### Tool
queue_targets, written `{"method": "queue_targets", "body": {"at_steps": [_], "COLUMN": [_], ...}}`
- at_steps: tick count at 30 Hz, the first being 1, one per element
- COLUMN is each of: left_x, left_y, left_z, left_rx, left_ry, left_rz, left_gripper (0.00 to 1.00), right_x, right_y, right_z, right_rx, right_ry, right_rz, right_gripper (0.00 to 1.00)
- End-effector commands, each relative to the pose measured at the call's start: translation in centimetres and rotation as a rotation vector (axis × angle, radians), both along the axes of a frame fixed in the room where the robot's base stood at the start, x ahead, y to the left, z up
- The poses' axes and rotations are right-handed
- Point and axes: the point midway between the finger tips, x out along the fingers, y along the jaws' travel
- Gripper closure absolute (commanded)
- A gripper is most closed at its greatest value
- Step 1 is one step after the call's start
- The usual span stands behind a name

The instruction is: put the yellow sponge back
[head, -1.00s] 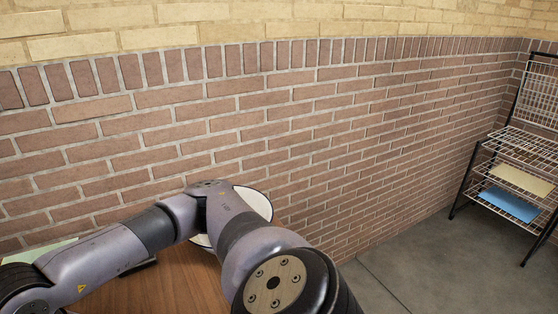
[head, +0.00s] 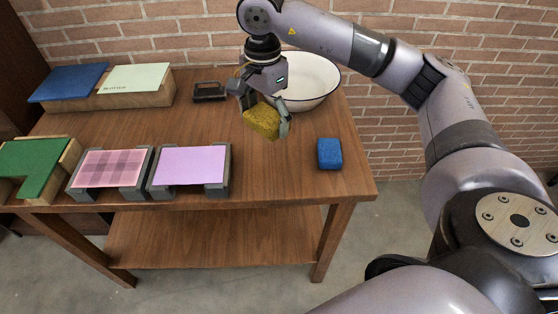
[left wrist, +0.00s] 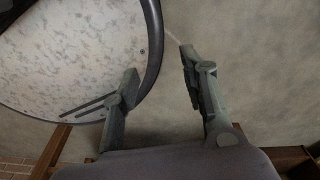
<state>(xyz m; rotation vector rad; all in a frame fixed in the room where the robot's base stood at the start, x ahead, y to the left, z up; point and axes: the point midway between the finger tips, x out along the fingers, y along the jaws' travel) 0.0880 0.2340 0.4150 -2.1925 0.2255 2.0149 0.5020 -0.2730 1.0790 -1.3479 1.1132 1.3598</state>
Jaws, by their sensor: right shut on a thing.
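The yellow sponge (head: 261,123) is held in my right gripper (head: 265,118), which is shut on it. It hangs tilted in the air above the wooden table (head: 210,118), in front of the white basin, and looks clear of the tabletop. A blue sponge (head: 329,153) lies on the table near its front right corner. My left gripper (left wrist: 163,92) shows only in the left wrist view; its fingers stand apart with nothing between them.
A white basin (head: 312,82) with a dark rim stands behind the gripper, and a dark holder (head: 209,92) to its left. Pink (head: 112,168) and lilac (head: 190,166) sheets on frames line the front left. The table between them and the blue sponge is clear.

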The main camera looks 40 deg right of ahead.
Motion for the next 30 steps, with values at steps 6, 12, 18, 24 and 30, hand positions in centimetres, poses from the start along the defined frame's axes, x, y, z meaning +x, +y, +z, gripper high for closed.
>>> {"method": "queue_targets", "body": {"at_steps": [6, 12, 18, 24, 30], "left_x": [3.6, -0.9, -2.1, 0.3, 1.4], "left_y": [0.1, 0.3, 0.4, 0.1, 0.0], "left_z": [-1.8, -2.3, -1.5, -0.4, 0.4], "left_rx": [0.0, 0.006, 0.006, 0.002, 0.0], "left_ry": [-0.051, 0.017, 0.033, -0.001, -0.02], "left_rz": [0.003, 0.003, 0.002, 0.0, 0.0], "left_gripper": [0.6, 0.6, 0.6, 0.6, 0.6], "right_x": [2.9, 3.6, 3.4, 3.4, 3.4], "right_y": [-3.7, -4.9, -5.0, -4.9, -4.9], "right_z": [2.1, 2.5, -1.6, -6.9, -11.2], "right_rx": [-0.003, -0.008, -0.012, -0.011, -0.008], "right_ry": [-0.003, 0.002, 0.006, 0.006, 0.004], "right_rz": [-0.55, -0.74, -0.752, -0.75, -0.748], "right_gripper": [0.48, 0.48, 0.48, 0.48, 0.48]}}
